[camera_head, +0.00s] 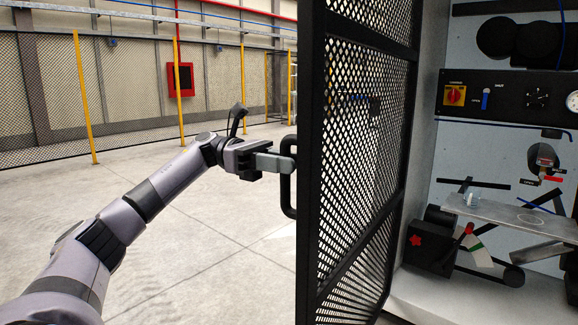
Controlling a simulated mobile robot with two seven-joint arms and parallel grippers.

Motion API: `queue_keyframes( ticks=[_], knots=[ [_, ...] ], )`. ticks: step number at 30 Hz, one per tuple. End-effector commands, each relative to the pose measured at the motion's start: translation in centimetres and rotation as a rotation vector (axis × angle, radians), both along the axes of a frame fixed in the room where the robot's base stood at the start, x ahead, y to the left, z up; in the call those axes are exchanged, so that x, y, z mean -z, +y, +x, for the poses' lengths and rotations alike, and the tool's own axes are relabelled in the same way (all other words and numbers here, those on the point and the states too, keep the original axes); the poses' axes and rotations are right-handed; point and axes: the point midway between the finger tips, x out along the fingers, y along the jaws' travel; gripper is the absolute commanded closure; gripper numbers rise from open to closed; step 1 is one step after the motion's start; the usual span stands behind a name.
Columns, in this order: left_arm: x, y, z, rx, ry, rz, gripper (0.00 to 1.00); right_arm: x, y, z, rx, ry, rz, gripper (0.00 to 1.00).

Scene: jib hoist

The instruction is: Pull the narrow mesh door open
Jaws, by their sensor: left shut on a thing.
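The narrow mesh door (362,130) has a black frame and diamond mesh. It stands swung out from the cabinet, at an angle to it, with the inside of the cabinet showing to its right. A black bar handle (287,204) sits on the door's near left edge. My left gripper (285,164) reaches in from the left at the handle's height and is shut on the handle. The fingertips partly cover the handle's upper part. My right gripper does not show.
The pale cabinet (425,180) holds a black control panel (510,98) with a red and yellow switch, a gauge, and a shelf (515,215) with levers below. Clear concrete floor (215,245) lies left of the door. Yellow posts (84,98) and mesh fencing stand behind.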

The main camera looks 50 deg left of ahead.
Motion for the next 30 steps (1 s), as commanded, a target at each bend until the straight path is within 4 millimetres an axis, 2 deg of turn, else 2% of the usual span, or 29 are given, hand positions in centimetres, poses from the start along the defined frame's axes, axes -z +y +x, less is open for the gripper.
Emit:
queue_keyframes(
  ticks=[8, 9, 10, 11, 22, 30],
  knots=[
    [-0.1, 0.1, 0.0, -0.003, 0.000, 0.001, 1.00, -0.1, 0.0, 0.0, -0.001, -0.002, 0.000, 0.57],
    [-0.1, 0.1, 0.0, -0.003, 0.000, 0.001, 0.71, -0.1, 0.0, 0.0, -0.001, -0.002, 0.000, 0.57],
    [-0.1, 0.1, 0.0, -0.004, 0.000, 0.001, 0.61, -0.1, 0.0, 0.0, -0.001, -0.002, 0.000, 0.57],
    [-0.1, 0.1, 0.0, -0.003, 0.000, 0.001, 0.56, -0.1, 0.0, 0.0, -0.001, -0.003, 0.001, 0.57],
    [0.0, 0.4, -0.1, -0.002, 0.000, 0.000, 0.56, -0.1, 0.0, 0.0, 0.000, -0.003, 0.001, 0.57],
    [-0.2, 3.9, -1.3, -0.006, -0.001, -0.002, 0.56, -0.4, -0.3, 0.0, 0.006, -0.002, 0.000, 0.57]
  ],
)
